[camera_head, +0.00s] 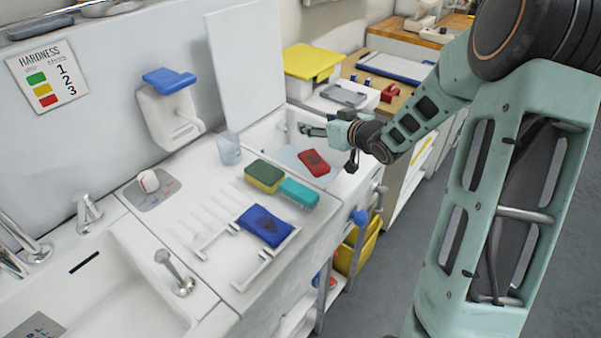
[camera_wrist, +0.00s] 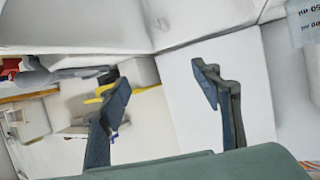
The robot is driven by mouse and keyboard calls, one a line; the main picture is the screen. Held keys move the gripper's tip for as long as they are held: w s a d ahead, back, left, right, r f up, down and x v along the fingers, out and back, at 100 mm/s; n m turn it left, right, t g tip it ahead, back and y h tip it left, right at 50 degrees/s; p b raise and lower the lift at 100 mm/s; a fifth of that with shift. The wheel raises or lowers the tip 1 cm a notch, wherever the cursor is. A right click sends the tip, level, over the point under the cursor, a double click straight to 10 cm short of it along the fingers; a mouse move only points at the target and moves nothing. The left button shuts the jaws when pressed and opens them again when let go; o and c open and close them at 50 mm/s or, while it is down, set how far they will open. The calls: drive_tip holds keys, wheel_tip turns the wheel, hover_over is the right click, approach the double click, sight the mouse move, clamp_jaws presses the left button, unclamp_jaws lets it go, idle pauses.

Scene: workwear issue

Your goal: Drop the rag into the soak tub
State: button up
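A white tub (camera_head: 283,121) is sunk in the counter's far end, and I take it for the soak tub. A red folded cloth-like piece (camera_head: 314,162) with a dark patch lies within its outline on a pale bluish surface; I cannot tell whether that is water. A blue folded cloth (camera_head: 265,225), also dark-patched, lies on the white rack. I cannot tell which one is the rag. My gripper (camera_head: 303,129) is above the tub, beyond the red piece and apart from it. In the wrist view my gripper (camera_wrist: 164,82) has its fingers spread with nothing between them.
A green-yellow sponge (camera_head: 265,176) and a teal brush (camera_head: 299,193) lie between rack and tub. A clear cup (camera_head: 229,149) stands behind them. An upright white panel (camera_head: 258,70) rises behind the tub. A sink basin (camera_head: 120,290) is at the near left.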

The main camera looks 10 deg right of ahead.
drive_tip(key=shift+s, duration=0.1)
drive_tip(key=v, duration=1.2)
drive_tip(key=shift+r, duration=0.1)
